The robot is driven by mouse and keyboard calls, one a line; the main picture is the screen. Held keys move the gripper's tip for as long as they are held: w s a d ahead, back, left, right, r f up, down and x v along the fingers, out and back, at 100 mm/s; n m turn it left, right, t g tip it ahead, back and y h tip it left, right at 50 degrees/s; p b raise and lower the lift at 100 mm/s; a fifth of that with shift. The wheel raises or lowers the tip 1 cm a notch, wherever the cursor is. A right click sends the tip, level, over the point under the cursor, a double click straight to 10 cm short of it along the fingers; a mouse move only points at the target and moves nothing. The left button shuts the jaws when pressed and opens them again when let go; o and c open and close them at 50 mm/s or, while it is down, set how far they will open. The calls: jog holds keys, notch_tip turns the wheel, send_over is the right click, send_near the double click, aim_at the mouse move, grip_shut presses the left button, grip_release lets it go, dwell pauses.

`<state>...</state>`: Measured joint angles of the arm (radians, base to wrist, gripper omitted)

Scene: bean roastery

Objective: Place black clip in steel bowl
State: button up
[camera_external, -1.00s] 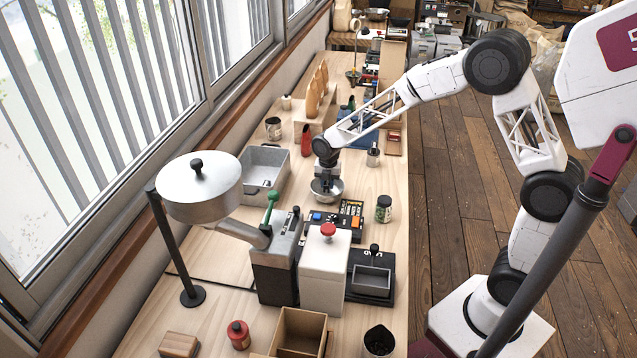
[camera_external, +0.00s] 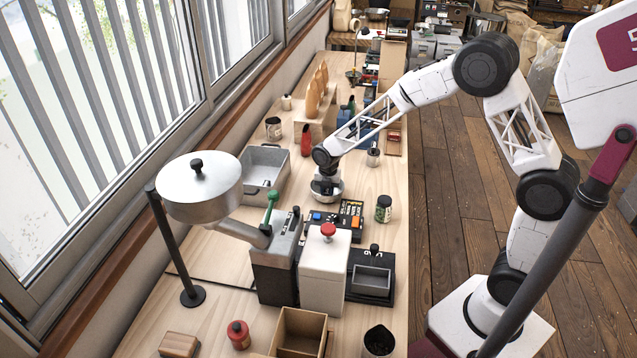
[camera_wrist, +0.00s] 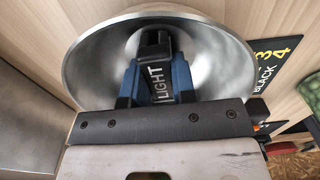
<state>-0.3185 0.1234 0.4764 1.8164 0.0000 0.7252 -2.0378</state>
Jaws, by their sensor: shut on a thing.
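The steel bowl (camera_external: 338,194) stands on the wooden bench; its shiny inside (camera_wrist: 215,65) fills the upper part of the wrist view. My gripper (camera_wrist: 155,50) reaches down into the bowl's opening, with blue fingers shut on the black clip (camera_wrist: 157,84), which carries the word "LIGHT". The clip lies between the fingers, and its far end appears near the bowl's middle. I cannot tell whether it touches the bowl's bottom. In the external view my gripper (camera_external: 326,186) is at the bowl, and the clip is too small or hidden to make out.
A grey metal basin (camera_external: 250,183) is left of the bowl. A dark panel with coloured parts (camera_external: 350,213) and a white box with a red knob (camera_external: 322,275) stand in front. A dark jar (camera_external: 384,208) is to the right.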

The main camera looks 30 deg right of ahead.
jog(key=shift+f, duration=0.1)
jog(key=o, duration=0.9)
notch_tip(320, 180, up, 12)
jog(key=shift+r, duration=0.1)
dwell(0.4)
dwell(0.7)
